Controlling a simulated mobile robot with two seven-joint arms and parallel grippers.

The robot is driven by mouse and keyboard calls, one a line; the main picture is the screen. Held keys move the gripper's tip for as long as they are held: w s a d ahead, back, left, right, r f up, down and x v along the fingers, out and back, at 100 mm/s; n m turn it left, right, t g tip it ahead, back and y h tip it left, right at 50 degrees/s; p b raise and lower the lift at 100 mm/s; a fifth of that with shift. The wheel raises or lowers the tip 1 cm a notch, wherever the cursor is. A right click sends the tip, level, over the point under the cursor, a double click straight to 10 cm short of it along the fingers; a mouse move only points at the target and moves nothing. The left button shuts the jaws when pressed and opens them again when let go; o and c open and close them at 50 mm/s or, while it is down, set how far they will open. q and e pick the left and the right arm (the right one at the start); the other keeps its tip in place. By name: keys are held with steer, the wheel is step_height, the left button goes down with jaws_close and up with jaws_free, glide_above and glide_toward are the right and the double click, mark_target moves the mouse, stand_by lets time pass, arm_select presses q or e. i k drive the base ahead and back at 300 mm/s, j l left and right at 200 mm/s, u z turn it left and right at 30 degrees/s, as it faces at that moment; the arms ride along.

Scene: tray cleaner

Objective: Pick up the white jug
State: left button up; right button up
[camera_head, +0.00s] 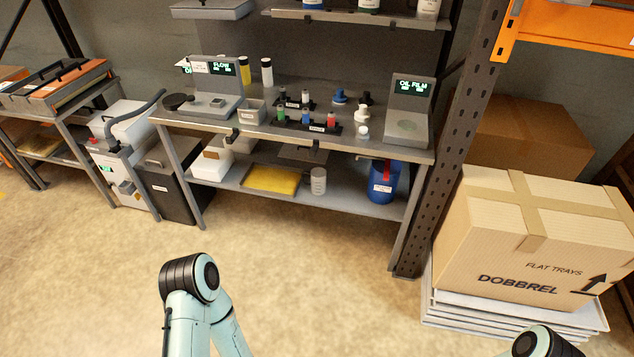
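A small whitish cylindrical vessel (318,180), which may be the white jug, stands upright on the lower shelf of the metal bench, right of a yellow folded cloth. It is small in view, and I cannot make out a handle. White containers (212,160) also sit on that shelf at the left. Parts of both my arms show at the bottom edge, well in front of the bench. Neither of my grippers is in view.
The bench (300,143) carries a FLOW unit (216,85), an OIL FILM unit (407,110) and small bottles. A blue container (383,185) stands on the lower shelf. A large carton (530,235) on stacked trays is at right. The floor before the bench is clear.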

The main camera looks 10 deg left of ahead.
mark_target(318, 173)
steer(key=i+j, duration=2.1)
steer(key=i+l+z, duration=0.05)
steer(key=l, duration=0.05)
